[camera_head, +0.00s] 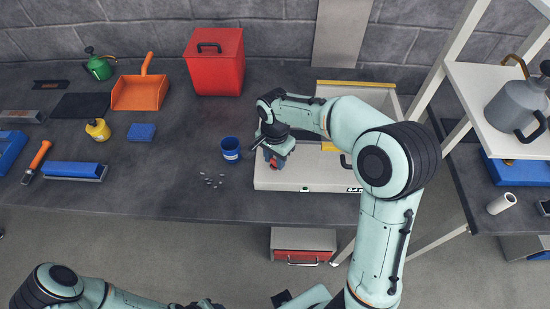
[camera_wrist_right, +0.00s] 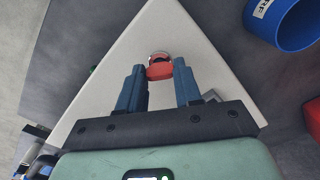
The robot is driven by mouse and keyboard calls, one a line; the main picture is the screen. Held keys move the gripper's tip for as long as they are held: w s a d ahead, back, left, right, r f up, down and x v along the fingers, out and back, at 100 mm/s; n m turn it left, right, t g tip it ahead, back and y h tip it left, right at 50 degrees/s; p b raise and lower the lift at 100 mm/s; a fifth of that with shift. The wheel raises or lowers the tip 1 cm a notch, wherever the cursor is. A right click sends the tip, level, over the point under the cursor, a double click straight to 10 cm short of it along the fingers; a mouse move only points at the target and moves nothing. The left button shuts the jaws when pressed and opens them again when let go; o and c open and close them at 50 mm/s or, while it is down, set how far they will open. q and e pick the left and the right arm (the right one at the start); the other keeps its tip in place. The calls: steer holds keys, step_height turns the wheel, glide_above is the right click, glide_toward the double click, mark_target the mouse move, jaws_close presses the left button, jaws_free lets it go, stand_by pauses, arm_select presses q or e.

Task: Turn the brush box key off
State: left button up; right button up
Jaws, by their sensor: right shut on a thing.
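The brush box (camera_head: 310,178) is a pale, low box on the bench, right of centre in the head view. In the right wrist view its white panel (camera_wrist_right: 105,60) fills the middle. The red key (camera_wrist_right: 160,72) sits at a round silver lock (camera_wrist_right: 159,55) near the panel's corner. My right gripper (camera_wrist_right: 160,80) is shut on the red key, with one blue finger on each side. In the head view this gripper (camera_head: 273,160) is over the box's left end and partly covers the key. My left arm shows at the bottom left; its gripper is not in view.
A blue cup (camera_head: 231,149) stands just left of the box, with small metal bits (camera_head: 211,181) near it. A red bin (camera_head: 214,62) stands behind, beside an orange dustpan (camera_head: 140,92). A white shelf (camera_head: 490,85) is at the right. The bench front left of the box is clear.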

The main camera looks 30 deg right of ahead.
mark_target(275, 160)
steer(key=m, duration=0.5)
steer(key=shift+m, duration=0.3)
arm_select(q)
steer(key=shift+s+f, duration=0.25)
steer(key=shift+f, duration=0.1)
arm_select(e)
steer(key=m, duration=0.5)
steer(key=shift+m, duration=0.3)
steer(key=o, duration=1)
steer(key=shift+o, duration=0.2)
arm_select(q)
steer(key=shift+w+r+p, duration=0.6)
steer(key=shift+w+r, duration=0.25)
steer(key=shift+r, duration=0.25)
arm_select(e)
step_height(275, 160, up, 14)
steer(key=shift+f, duration=0.25)
